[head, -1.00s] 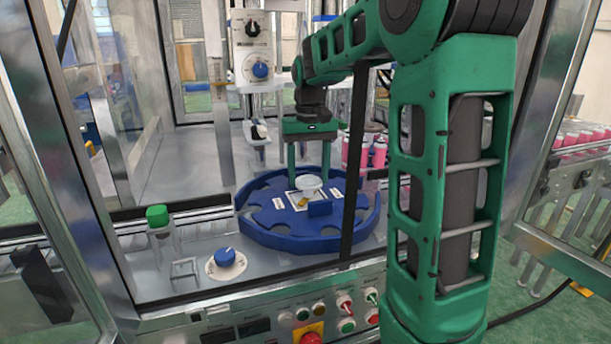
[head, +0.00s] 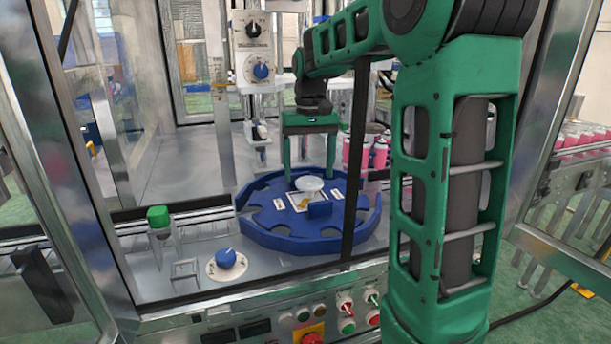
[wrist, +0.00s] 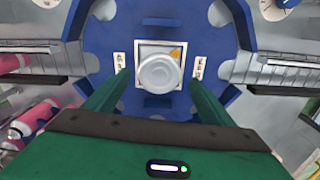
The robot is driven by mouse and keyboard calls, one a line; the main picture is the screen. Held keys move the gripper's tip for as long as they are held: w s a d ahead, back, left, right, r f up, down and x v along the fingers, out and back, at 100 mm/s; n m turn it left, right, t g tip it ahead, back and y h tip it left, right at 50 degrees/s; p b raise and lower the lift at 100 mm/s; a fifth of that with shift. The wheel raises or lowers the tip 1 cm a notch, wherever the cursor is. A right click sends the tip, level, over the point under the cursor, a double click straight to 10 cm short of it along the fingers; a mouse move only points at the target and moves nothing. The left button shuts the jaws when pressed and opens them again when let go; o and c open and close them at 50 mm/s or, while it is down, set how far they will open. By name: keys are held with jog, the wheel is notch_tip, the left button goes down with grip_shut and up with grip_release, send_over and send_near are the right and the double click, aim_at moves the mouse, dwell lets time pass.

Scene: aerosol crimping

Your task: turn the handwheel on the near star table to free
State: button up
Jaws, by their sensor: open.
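The near star table (head: 265,232) is a blue notched disc in the head view, and it also fills the upper part of the wrist view (wrist: 103,35). At its centre is the handwheel (head: 311,184), a pale round knob on a white square plate. In the wrist view the handwheel (wrist: 160,72) lies between the finger lines. A yellow pointer (wrist: 175,52) shows at its edge, towards the upper right, with a small label on each side. My gripper (head: 309,172) is open, pointing down above the handwheel, one finger on each side. I cannot tell the exact height gap.
A blue dial (head: 227,258) and a green-capped part (head: 158,216) stand left of the star table. A dark frame post (head: 355,160) passes in front of its right side. Pink cans (head: 380,152) stand behind it. A column with knobs (head: 252,50) rises behind.

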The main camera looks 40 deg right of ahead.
aim_at(308, 180)
notch_tip(308, 180, up, 9)
dwell(0.3)
